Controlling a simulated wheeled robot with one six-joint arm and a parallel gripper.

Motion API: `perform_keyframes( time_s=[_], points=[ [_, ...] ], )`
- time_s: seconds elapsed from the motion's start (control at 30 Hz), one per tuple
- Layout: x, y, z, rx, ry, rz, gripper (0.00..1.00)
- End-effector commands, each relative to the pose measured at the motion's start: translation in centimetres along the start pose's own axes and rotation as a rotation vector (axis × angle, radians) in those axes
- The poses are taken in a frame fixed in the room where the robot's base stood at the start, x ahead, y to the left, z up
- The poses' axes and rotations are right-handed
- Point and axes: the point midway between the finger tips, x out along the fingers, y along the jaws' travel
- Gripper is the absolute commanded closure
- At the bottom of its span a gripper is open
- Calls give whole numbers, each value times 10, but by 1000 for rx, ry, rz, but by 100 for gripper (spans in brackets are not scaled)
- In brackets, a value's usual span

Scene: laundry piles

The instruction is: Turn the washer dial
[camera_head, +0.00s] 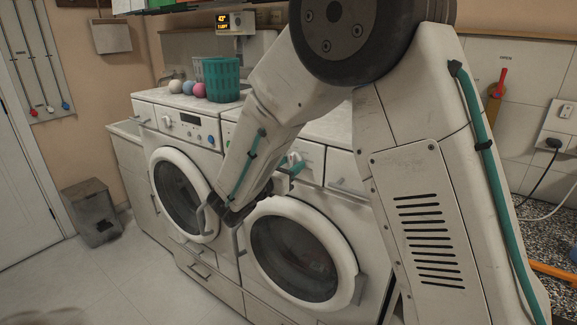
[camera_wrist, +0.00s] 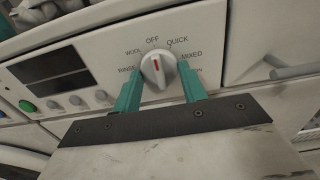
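The washer dial (camera_wrist: 156,69) is a white knob with a red pointer line, seen in the wrist view on the washer's pale panel. The pointer stands close to upright, toward OFF. QUICK and MIXED are printed to its right, RINSE to its left. My gripper (camera_wrist: 160,82) is open, with one teal finger on each side of the dial's lower part. A gap shows between each finger and the knob. In the head view my gripper (camera_head: 290,165) is at the front panel of the right washer (camera_head: 330,185), above its round door (camera_head: 295,250). My arm hides part of that panel.
A second washer (camera_head: 180,185) stands at the left, with balls (camera_head: 188,88) and a teal basket (camera_head: 221,80) on top. A grey bin (camera_head: 92,212) stands on the floor. A handled drawer front (camera_wrist: 275,40) is right of the dial. The floor before the left washer is clear.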

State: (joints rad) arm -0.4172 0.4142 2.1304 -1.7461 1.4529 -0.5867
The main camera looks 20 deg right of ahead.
Motion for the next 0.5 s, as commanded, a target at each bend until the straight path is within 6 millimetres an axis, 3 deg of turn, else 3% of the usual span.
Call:
perform_keyframes(
  time_s=[0.27,0.5],
  points=[
    [0,0,0,33,0,1,81],
    [0,1,0,161,0,1,81]
  ],
)
